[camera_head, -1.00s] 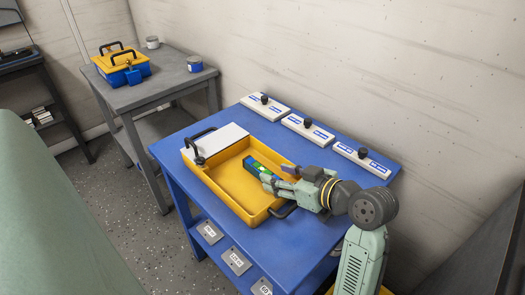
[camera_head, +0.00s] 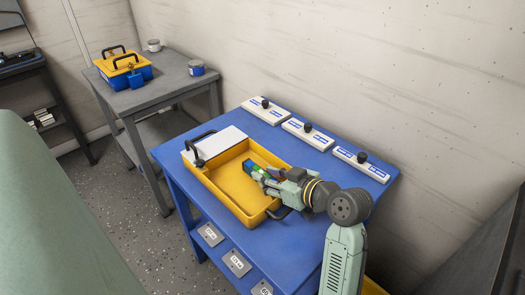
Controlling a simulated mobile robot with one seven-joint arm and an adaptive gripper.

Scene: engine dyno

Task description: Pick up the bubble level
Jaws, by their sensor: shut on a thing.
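The bubble level is a blue and green bar (camera_head: 251,168) over the yellow tray (camera_head: 213,188) on the blue table. Only its far end shows, and my gripper covers the rest. My gripper (camera_head: 264,176) is shut on the bubble level, coming in from the right over the tray's right side. I cannot tell whether the level touches the tray floor or is held a little above it.
A white sheet or box (camera_head: 222,142) lies at the tray's back left. Several white panels with black knobs (camera_head: 307,134) line the table's back. A grey table (camera_head: 170,85) holds a blue and yellow toolbox (camera_head: 125,68) and cans. The tray's front left floor is clear.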

